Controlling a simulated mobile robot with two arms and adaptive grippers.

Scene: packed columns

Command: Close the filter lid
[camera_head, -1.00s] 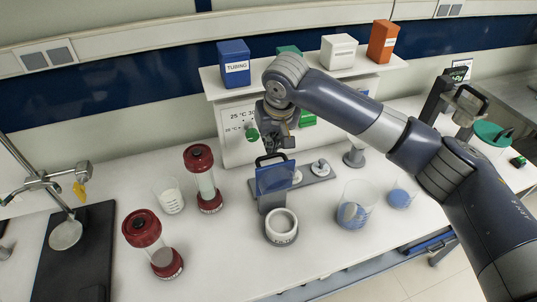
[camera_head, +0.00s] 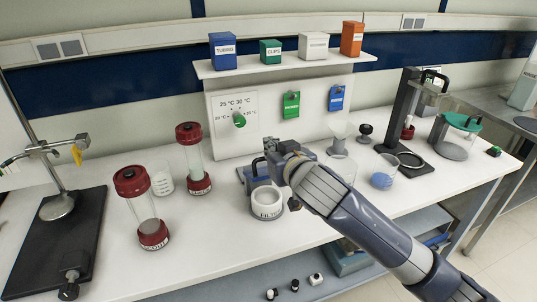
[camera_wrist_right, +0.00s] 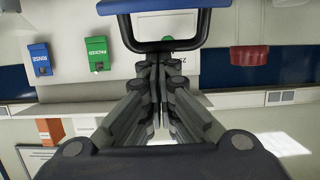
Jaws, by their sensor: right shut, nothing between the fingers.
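The filter (camera_head: 267,205) is a white-grey round cup with a label, standing on the bench in the head view. Its blue lid (camera_wrist_right: 165,4) shows at the top edge of the right wrist view with a dark loop handle (camera_wrist_right: 165,46). In the head view the lid stands raised behind the cup and is mostly hidden by my right gripper; its handle (camera_head: 258,164) shows beside the fingers. My right gripper (camera_head: 272,150) is shut and empty close to the handle; its fingertips (camera_wrist_right: 161,60) appear just by the handle bar. I cannot tell whether they touch. My left gripper is out of view.
A funnel (camera_head: 342,131) and a beaker with blue contents (camera_head: 382,178) stand to the right. A shelf with boxes (camera_head: 313,46) is behind. Front bench is mostly clear.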

